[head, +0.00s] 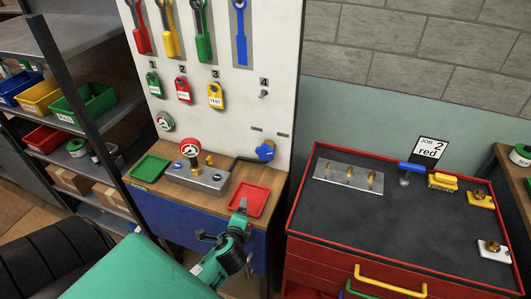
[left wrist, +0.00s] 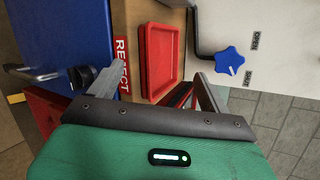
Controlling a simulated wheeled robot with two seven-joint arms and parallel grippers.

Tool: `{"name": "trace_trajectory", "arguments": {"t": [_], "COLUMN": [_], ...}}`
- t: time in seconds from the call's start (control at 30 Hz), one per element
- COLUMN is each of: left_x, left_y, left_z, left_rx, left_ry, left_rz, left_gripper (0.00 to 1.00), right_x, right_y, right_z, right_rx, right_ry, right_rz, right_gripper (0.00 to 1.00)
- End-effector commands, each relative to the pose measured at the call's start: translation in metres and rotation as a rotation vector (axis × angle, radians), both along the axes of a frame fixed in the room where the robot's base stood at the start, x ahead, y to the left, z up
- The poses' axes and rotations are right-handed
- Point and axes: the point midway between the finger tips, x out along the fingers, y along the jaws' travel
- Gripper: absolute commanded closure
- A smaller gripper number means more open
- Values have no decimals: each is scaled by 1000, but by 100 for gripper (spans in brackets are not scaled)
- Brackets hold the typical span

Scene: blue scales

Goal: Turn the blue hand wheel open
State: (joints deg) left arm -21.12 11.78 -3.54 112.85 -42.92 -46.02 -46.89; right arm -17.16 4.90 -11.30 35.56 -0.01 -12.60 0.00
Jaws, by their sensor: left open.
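The blue hand wheel (head: 265,150) is mounted low on the white panel, at the end of a dark pipe. It also shows in the left wrist view (left wrist: 229,60), with OPEN and SHUT labels beside it. A small white mark on the wheel lies on the side near the SHUT label. My left gripper (head: 241,207) is below the wheel and apart from it, by the red tray. In the left wrist view its fingers (left wrist: 152,88) are spread wide with nothing between them. My right gripper is not in view.
A red tray (head: 262,190) marked REJECT, a green tray (head: 136,167) and a grey block with a gauge (head: 196,180) sit on the wooden bench. Padlocks hang on the panel above. A red tool cabinet (head: 312,282) stands at the right, shelves (head: 90,36) at the left.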

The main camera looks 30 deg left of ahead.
Motion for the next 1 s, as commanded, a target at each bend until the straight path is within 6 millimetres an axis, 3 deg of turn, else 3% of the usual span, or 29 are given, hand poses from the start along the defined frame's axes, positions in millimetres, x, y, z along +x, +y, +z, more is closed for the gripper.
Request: {"name": "trace_trajectory", "arguments": {"t": [0.1, 0.2, 0.4, 0.5, 0.67, 1.0], "left_x": [34, 57, 90, 97, 108, 161], "left_y": [17, 22, 22, 21, 22, 35], "left_z": [35, 57, 69, 67, 67, 68], "left_rx": [388, 715, 1221, 1344, 1397, 1390], "left_ry": [3, 34, 125, 156, 169, 167], "left_rz": [-169, -296, -491, -541, -562, -560], "left_gripper": [19, 19, 19, 19, 19, 19], "right_x": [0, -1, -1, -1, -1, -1], "right_y": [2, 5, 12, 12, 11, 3], "right_z": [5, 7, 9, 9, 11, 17], "right_rx": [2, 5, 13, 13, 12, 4], "right_ry": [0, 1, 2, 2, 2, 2], "right_rz": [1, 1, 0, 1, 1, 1], "right_gripper": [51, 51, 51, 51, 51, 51]}}
